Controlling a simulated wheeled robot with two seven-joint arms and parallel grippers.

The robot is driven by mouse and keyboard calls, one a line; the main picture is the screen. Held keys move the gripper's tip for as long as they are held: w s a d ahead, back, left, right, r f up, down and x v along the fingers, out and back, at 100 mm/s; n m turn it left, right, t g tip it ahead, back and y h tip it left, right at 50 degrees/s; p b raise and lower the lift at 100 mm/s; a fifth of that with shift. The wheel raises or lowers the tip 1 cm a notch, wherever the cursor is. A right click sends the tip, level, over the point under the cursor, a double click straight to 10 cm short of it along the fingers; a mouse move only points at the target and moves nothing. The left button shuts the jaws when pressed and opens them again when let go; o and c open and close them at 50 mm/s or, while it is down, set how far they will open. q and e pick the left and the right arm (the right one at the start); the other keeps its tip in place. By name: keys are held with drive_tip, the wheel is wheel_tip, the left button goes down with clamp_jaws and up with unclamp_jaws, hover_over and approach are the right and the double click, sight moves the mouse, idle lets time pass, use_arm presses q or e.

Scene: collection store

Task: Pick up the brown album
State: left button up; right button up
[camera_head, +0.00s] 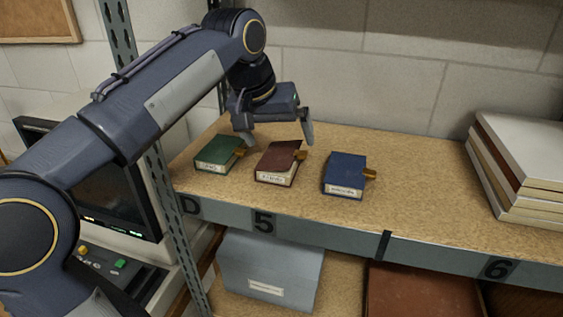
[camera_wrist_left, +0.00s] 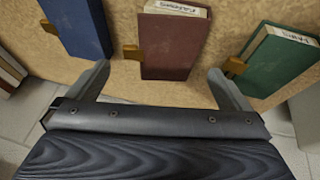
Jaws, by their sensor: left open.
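The brown album (camera_head: 277,162) lies on the shelf board between a green album (camera_head: 216,157) and a blue album (camera_head: 344,175). It has a pale labelled spine at the front and a small brass-coloured clasp on its right side. My left gripper (camera_head: 280,142) is open and empty, behind and above the brown album. In the left wrist view the brown album (camera_wrist_left: 175,45) shows ahead of the gap between the two fingers (camera_wrist_left: 162,84), with the green album (camera_wrist_left: 276,62) to its right and the blue album (camera_wrist_left: 77,27) to its left. My right gripper is not in view.
A stack of pale books (camera_head: 520,165) stands at the right of the shelf. Bare board lies between it and the blue album. The shelf's front edge (camera_head: 325,236) and a metal upright (camera_head: 165,185) border the area. A grey box (camera_head: 268,270) sits below.

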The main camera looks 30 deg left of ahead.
sight(284, 153)
use_arm(q)
drive_tip(key=shift+x, duration=2.4)
drive_tip(key=c, duration=0.9)
